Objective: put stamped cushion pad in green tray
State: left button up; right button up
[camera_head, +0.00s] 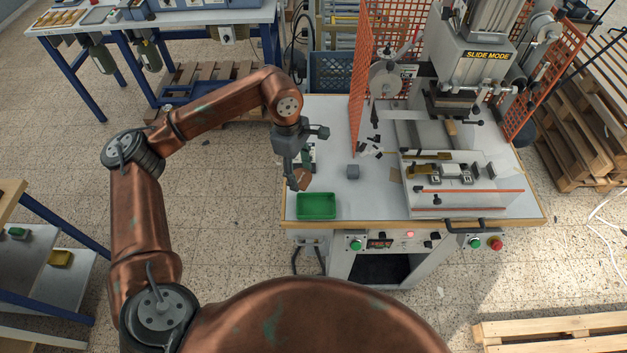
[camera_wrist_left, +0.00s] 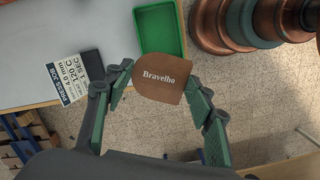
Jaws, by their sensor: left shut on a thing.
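The stamped cushion pad (camera_wrist_left: 165,90) is a brown leather-like piece with pale lettering "Bravelbo". My left gripper (camera_wrist_left: 158,79) is shut on it, with a finger at each side edge and the lettering facing the wrist camera. The green tray (camera_head: 316,206) is empty and lies at the table's front left corner, just in front of the gripper. It also shows in the left wrist view (camera_wrist_left: 180,49), beyond the pad.
A white job card (camera_wrist_left: 70,80) stands beside the tray in the wrist view.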

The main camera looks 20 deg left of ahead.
pick_arm(q)
jog(key=n, duration=0.1)
jog(key=n+p, duration=0.1)
jog(key=n, duration=0.1)
jog(key=d+n, duration=0.1)
jog(key=shift+f+n+t, duration=0.3)
jog(key=n+p, duration=0.1)
jog(key=n, duration=0.3)
jog(key=d+f+n+p, duration=0.1)
jog(key=n, duration=0.1)
jog(key=shift+d+n+t+p, duration=0.1)
jog(key=shift+n+t+p, duration=0.2)
jog(key=shift+p, duration=0.05)
jog(key=shift+s+d+f+n+y, duration=0.1)
jog(key=shift+d+f+n+y, duration=0.3)
jog(key=shift+f+n, duration=1.3)
jog(key=shift+w+d+f+n+y, duration=0.15)
jog(key=shift+d+f+n, duration=0.55)
jog(key=shift+n, duration=1.75)
jog(key=shift+s+d+f+n+y, duration=0.2)
jog(key=shift+f+n+y, duration=0.15)
jog(key=shift+f+n, duration=1.45)
jog(key=shift+r+n, duration=0.25)
jog(key=o, duration=0.8)
